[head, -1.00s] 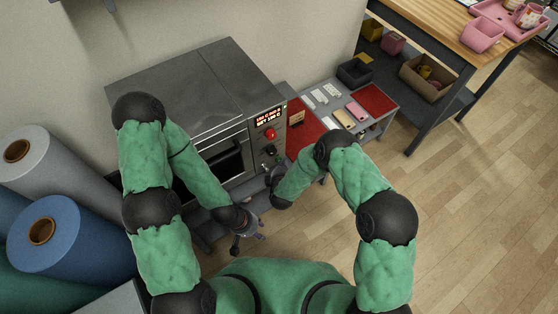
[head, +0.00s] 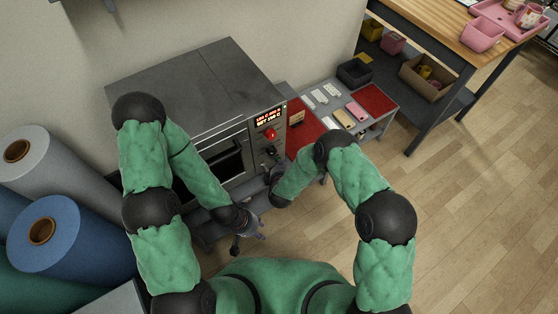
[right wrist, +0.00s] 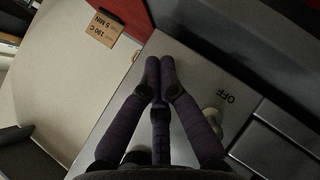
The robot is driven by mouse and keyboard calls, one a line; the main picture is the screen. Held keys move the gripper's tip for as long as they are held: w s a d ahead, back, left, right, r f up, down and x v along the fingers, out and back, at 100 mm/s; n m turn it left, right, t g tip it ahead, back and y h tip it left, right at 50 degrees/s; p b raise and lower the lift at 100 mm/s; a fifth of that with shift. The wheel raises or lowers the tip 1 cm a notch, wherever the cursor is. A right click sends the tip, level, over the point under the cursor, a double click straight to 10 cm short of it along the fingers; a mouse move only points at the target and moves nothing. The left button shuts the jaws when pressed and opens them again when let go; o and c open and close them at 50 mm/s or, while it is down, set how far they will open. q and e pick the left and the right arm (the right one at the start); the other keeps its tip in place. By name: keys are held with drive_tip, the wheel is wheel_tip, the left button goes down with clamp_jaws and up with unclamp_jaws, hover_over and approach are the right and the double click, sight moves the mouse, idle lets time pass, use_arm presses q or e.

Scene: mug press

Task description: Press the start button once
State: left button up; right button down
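The grey press machine (head: 205,85) stands against the wall. Its front panel has a lit red display (head: 268,117), a red button (head: 270,134) and a dark knob (head: 270,151) below. I cannot make out a label for the start button. My right gripper (head: 272,172) is low in front of this panel, mostly hidden by its own arm. In the right wrist view the right gripper's fingertips (right wrist: 160,62) are together with nothing visible between them, over a grey panel marked OFF; contact cannot be told. My left gripper (head: 248,234) is spread open and empty before the machine's lower front.
A low side table (head: 385,127) with red mats, a phone and small items stands right of the machine. A card reading 190 C 5 MIN (right wrist: 97,28) shows in the wrist view. Large rolls (head: 45,235) stand at left. A wooden workbench (head: 430,30) is at back right.

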idle(0.4)
drive_tip(key=shift+s+d, duration=0.45)
drive_tip(key=shift+s, duration=0.2)
drive_tip(key=shift+s+d+p, duration=0.4)
drive_tip(key=shift+s+d, duration=0.35)
drive_tip(key=shift+s, duration=0.25)
drive_tip(key=shift+s+d+p, duration=0.35)
drive_tip(key=shift+s+d, duration=0.35)
drive_tip(key=shift+s, duration=0.3)
